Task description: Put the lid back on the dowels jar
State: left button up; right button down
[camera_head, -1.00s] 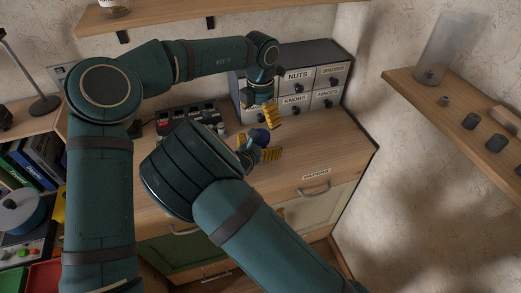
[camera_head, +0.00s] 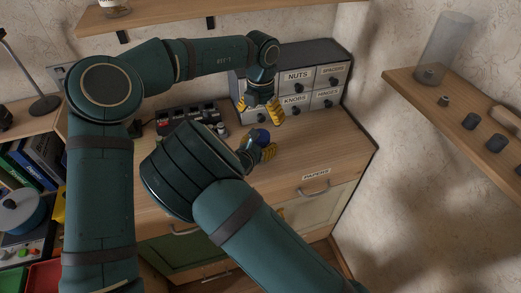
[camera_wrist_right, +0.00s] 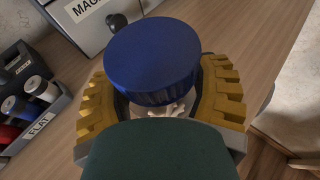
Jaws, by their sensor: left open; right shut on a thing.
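The blue lid (camera_wrist_right: 152,62) sits above the fingers of my right gripper (camera_wrist_right: 162,100) in the right wrist view. Pale bits, which look like the dowels jar's contents (camera_wrist_right: 172,110), show just below its rim. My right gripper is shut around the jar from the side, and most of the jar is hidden. In the head view the lid (camera_head: 263,135) shows just above my right gripper (camera_head: 257,150). My left gripper (camera_head: 261,110) is open and empty above the lid, apart from it. I cannot tell how firmly the lid is seated.
A grey drawer cabinet (camera_head: 318,57) stands behind the grippers. A dark rack of small containers (camera_head: 187,119) is to the left on the wooden counter. The counter to the right (camera_head: 330,150) is clear. A shelf at the right holds a clear cylinder (camera_head: 445,48) and small dark pieces.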

aim_at(261, 133)
pick_arm(q)
jog(key=n, duration=0.5)
jog(key=shift+r+n, duration=0.1)
jog(key=shift+n, duration=0.2)
jog(key=n, duration=0.4)
jog(key=shift+r, duration=0.1)
jog(key=shift+f, duration=4.05)
jog(key=c, duration=1.3)
jog(key=o, duration=1.2)
jog(key=shift+r, duration=0.15)
